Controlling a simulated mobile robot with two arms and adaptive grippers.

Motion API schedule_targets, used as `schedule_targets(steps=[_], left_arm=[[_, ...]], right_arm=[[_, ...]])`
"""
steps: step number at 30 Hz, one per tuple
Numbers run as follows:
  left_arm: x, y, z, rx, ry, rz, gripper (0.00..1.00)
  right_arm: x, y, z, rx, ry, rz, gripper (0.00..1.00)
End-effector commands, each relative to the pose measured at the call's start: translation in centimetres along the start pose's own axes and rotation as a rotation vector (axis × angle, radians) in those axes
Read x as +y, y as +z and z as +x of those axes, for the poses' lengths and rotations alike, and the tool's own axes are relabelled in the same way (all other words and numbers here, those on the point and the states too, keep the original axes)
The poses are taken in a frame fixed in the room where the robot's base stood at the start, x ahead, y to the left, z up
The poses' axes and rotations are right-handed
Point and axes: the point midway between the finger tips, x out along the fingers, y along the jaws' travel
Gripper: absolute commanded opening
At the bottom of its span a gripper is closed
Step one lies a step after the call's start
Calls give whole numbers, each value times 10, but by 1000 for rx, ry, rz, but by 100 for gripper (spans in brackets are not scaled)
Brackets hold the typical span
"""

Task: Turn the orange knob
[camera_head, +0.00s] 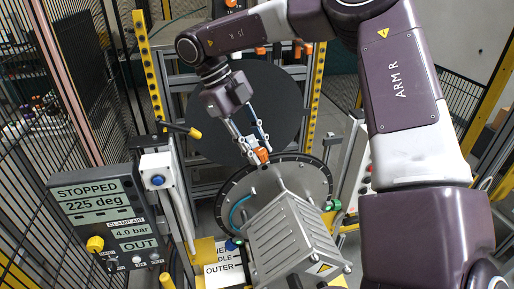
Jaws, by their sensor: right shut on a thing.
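An orange knob (262,155) sits at the upper rim of the grey round plate (310,177) in the middle of the view. My right gripper (257,150) reaches down from above and is shut on the orange knob. Its fingers cover part of the knob. My right arm comes in from the right, across the top of the view. My left gripper is not in view.
A dark display panel (105,218) reading STOPPED, 225 deg, 4.0 bar and OUT stands at the left. A ribbed grey metal box (292,240) is close below the plate. A black disc (290,100) stands behind the gripper. Yellow posts and black mesh fencing flank the machine.

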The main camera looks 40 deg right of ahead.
Motion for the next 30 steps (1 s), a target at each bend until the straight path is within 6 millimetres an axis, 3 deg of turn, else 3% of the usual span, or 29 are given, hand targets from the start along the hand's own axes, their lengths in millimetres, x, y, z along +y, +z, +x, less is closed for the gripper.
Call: schedule_targets(steps=[18, 30], left_arm=[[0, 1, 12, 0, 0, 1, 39], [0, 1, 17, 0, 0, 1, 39]], right_arm=[[3, 0, 2, -1, -148, -557, 0], [4, -1, 2, -2, -210, -798, 0]])
